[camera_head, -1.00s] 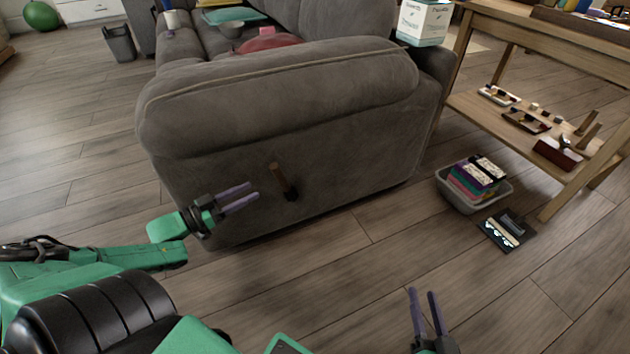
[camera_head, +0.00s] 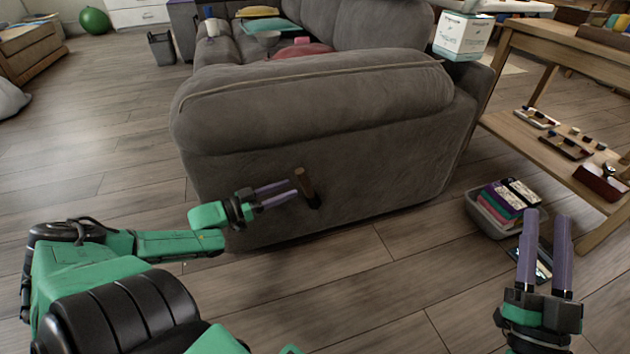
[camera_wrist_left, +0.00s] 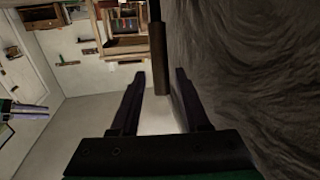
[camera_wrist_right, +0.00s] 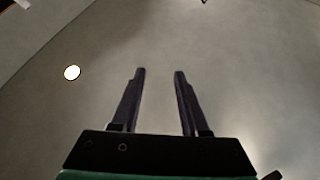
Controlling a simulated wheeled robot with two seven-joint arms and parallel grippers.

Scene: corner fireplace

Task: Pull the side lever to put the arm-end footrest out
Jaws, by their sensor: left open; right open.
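The side lever (camera_head: 306,187) is a short brown wooden handle on a dark mount, low on the near arm-end panel of the grey sofa (camera_head: 400,150). My left gripper (camera_head: 294,190) is open, its fingertips right at the lever. In the left wrist view the lever (camera_wrist_left: 158,58) shows between and beyond the fingertips; I cannot tell whether they touch it. The sofa side (camera_wrist_left: 250,70) runs close along the right finger there. My right gripper (camera_head: 547,215) is open and empty, well right of the lever, pointing upward in the head view. No extended footrest is visible.
A grey bin of colourful boxes (camera_head: 482,212) stands on the floor right of the sofa, partly behind my right gripper. A wooden table (camera_head: 555,55) with a lower shelf is at the right. The wooden floor (camera_head: 385,285) before the sofa is clear.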

